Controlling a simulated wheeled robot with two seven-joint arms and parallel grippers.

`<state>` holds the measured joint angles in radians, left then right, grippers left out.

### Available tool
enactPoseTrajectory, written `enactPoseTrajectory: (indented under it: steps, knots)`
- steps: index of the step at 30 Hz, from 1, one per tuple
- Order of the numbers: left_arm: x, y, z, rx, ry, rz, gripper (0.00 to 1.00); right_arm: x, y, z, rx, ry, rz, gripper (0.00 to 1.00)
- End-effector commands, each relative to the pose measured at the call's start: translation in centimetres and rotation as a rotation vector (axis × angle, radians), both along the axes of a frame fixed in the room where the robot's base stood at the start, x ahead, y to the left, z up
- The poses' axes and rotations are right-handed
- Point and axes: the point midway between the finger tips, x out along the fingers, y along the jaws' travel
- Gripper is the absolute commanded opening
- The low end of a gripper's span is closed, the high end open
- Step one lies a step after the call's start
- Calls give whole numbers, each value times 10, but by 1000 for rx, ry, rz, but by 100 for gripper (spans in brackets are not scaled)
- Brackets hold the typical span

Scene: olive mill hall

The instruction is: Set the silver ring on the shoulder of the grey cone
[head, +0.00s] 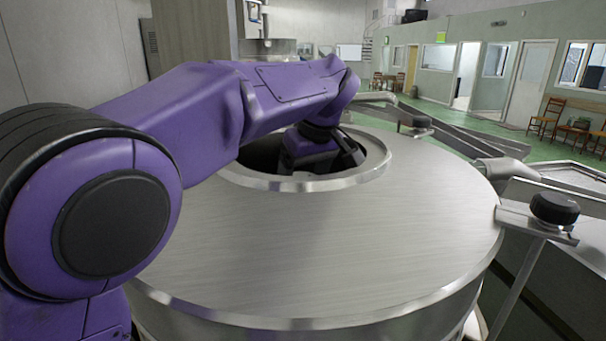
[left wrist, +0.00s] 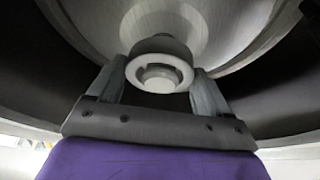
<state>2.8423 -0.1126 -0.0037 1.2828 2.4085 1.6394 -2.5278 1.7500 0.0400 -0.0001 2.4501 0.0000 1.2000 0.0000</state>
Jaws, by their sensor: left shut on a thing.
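My left gripper (left wrist: 158,82) is shut on the silver ring (left wrist: 135,70), which sits between its two fingers in the left wrist view. The ring faces the camera and a round grey piece shows through its hole. Directly behind the ring is the grey cone (left wrist: 168,22), widening into a broad round surface. I cannot tell whether the ring touches the cone's shoulder. In the head view my left arm reaches into the round opening of a steel drum, where the ring, the cone and my fingertips are hidden. My right gripper is not in view.
The drum's flat brushed lid (head: 350,245) is bare. A black knob (head: 555,207) on a bracket stands at the right, and another black knob (head: 414,121) is behind the drum.

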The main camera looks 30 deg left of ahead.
Motion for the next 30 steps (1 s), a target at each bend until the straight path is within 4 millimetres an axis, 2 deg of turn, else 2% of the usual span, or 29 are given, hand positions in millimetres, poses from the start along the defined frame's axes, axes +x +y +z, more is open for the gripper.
enactPoseTrajectory:
  steps: [16, 17, 18, 19, 26, 29, 30]
  knots:
    - [0, 0, -13, 2, 3, -2, 38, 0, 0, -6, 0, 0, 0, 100]
    - [0, 0, -14, 2, 5, -2, 82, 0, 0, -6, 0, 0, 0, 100]
    - [0, 0, -15, 3, 7, -2, 95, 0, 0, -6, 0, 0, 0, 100]
    - [0, 0, -15, 3, 9, -3, 100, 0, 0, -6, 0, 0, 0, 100]
    - [0, -1, -15, 7, 12, -6, 100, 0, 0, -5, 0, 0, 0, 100]
    - [0, -1, -1, 11, 11, -4, 100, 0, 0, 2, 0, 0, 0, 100]
    - [-1, -4, 3, 5, 9, -6, 100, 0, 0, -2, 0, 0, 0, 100]
